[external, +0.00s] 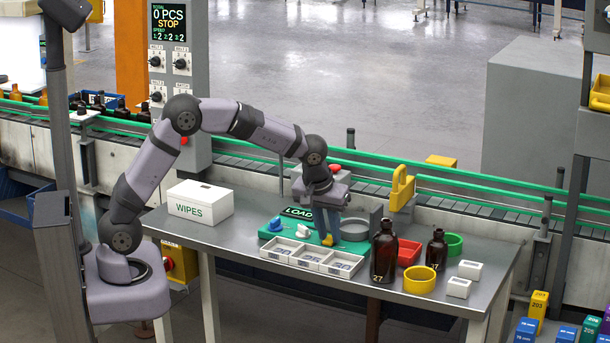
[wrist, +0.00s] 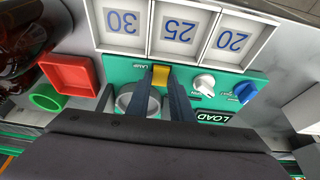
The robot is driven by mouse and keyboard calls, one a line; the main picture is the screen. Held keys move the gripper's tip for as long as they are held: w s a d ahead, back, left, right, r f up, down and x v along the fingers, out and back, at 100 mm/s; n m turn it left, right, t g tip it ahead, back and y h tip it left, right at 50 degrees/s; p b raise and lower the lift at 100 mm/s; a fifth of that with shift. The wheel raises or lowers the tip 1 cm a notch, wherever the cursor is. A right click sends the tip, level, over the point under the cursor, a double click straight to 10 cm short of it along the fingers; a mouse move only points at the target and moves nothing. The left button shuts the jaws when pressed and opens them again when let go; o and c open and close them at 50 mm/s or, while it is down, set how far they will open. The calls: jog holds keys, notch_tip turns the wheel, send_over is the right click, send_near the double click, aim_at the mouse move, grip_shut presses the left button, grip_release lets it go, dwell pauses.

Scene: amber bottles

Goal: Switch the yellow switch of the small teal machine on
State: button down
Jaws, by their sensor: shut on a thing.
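The small teal machine (external: 272,234) sits on the metal table behind a row of white trays, and its teal panel (wrist: 120,75) fills the middle of the wrist view. The yellow switch (wrist: 161,75) is on this panel, beside the label LAMP; it also shows in the external view (external: 328,240). My gripper (wrist: 163,86) points down at the panel with its two dark fingers shut on the yellow switch, one on each side. The fingers hide part of the switch, and I cannot tell its on or off position.
A white knob (wrist: 203,84), a blue knob (wrist: 245,92) and a LOAD display (wrist: 212,117) are near my fingers. Three numbered trays (external: 312,257) lie in front. Amber bottles (external: 384,252), a red bin (external: 409,251) and a yellow ring (external: 420,280) stand right. A WIPES box (external: 200,203) stands left.

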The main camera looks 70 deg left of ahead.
aim_at(329, 240)
jog(key=shift+w+a+r+g+h+p, duration=0.2)
jog(key=shift+g+h+p, duration=0.2)
jog(key=shift+p, duration=1.1)
jog(key=shift+w+a+r+g+h+p, duration=0.15)
jog(key=shift+g+h+p, duration=0.25)
jog(key=shift+p, duration=1.05)
jog(key=shift+f+g+h+p, duration=0.15)
jog(key=shift+g+h+p, duration=0.15)
jog(key=shift+p, duration=0.4)
jog(key=shift+f, duration=0.1)
jog(key=c, duration=1.6)
grip_release()
jog(key=shift+o, duration=0.2)
notch_tip(329, 240, up, 7)
jog(key=b, duration=0.2)
jog(key=shift+s+d+r+b, duration=0.2)
jog(key=shift+s+d+b, duration=0.1)
